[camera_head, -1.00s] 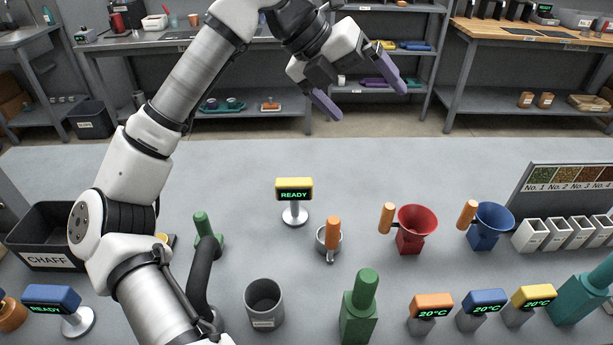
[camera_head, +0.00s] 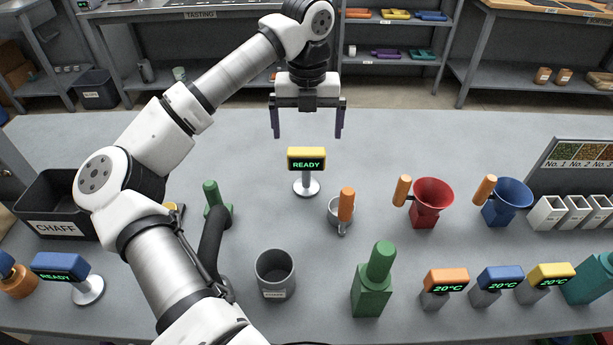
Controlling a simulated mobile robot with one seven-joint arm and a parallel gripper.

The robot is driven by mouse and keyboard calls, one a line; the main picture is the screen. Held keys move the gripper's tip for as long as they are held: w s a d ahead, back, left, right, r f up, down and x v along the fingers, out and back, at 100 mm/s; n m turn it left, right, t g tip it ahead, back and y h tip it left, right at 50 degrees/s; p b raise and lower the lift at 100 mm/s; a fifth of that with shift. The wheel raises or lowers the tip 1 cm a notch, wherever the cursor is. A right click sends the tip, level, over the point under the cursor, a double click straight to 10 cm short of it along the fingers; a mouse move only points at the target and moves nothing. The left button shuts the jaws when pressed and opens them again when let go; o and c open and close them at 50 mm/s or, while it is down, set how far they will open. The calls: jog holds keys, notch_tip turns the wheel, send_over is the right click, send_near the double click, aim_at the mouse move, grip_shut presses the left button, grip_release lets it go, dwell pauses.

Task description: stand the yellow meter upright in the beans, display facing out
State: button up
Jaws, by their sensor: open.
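A yellow meter (camera_head: 550,275) reading "20°C" stands at the front right on a grey lower part, to the right of a blue one and an orange one. A yellow-topped display (camera_head: 306,159) reading "READY" stands on a round white base further back, near the middle. My gripper (camera_head: 308,124) is open and empty, fingers pointing down, just behind and above that display. A grey canister (camera_head: 275,285) with a label stands at the front middle. I cannot make out beans in it.
Orange-handled red (camera_head: 428,200) and blue (camera_head: 508,200) funnel-shaped vessels stand at the right. A small cup (camera_head: 338,216), a tall green object (camera_head: 373,288) and a green-handled item (camera_head: 216,210) are near the middle. A CHAFF bin (camera_head: 56,205) stands left.

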aim_at(306, 150)
jog(key=shift+w+a+f+p, duration=0.1)
jog(key=shift+f+p, duration=0.15)
jog(key=shift+f, duration=0.6)
jog(key=shift+w+d+f+p, duration=0.1)
jog(key=shift+f+p, duration=0.15)
jog(key=shift+f, duration=0.6)
jog(key=shift+w+a+f+p, duration=0.1)
jog(key=shift+f+p, duration=0.15)
jog(key=shift+f, duration=0.6)
jog(key=c, duration=1.6)
notch_tip(306, 150, up, 20)
jog(key=b, duration=0.1)
jog(key=shift+b, duration=0.35)
